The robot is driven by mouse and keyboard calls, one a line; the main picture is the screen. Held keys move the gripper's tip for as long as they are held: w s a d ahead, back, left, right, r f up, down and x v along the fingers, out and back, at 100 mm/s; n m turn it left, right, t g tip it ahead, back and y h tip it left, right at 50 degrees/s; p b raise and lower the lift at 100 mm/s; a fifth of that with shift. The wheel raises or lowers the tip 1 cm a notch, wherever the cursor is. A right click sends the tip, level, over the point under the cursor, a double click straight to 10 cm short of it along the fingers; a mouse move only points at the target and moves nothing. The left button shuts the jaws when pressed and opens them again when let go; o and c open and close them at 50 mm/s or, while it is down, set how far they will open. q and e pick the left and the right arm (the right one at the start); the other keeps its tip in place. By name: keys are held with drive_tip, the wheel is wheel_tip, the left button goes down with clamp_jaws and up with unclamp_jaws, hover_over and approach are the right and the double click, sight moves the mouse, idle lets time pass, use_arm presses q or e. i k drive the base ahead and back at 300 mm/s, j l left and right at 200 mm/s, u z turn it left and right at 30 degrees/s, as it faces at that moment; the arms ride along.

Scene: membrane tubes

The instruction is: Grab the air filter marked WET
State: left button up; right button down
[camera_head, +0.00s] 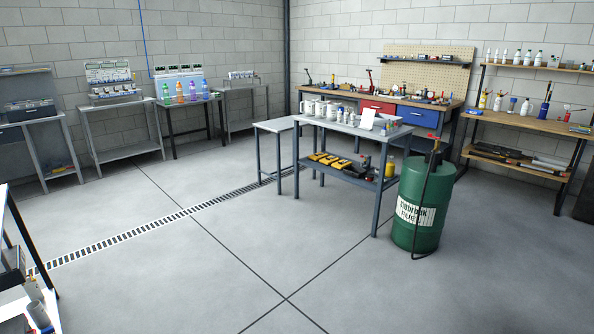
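Several small white canister-like items (320,108) stand on the top of the grey metal table (340,123) in the middle of the room. They could be air filters, but they are too small to tell. I cannot read the word WET on anything in view. A white sheet or card (368,119) stands on the same tabletop, to the right of the canisters. Neither of my grippers shows in this view.
A green fuel drum (418,218) stands at the table's right front corner. A lower side table (275,126) adjoins on the left. Benches line the walls, one with coloured bottles (180,92). A shelf edge (30,255) is at lower left. The floor (250,245) in front is clear.

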sight(317, 157)
drive_tip(key=i+z, duration=0.15)
drive_tip(key=i, duration=1.85)
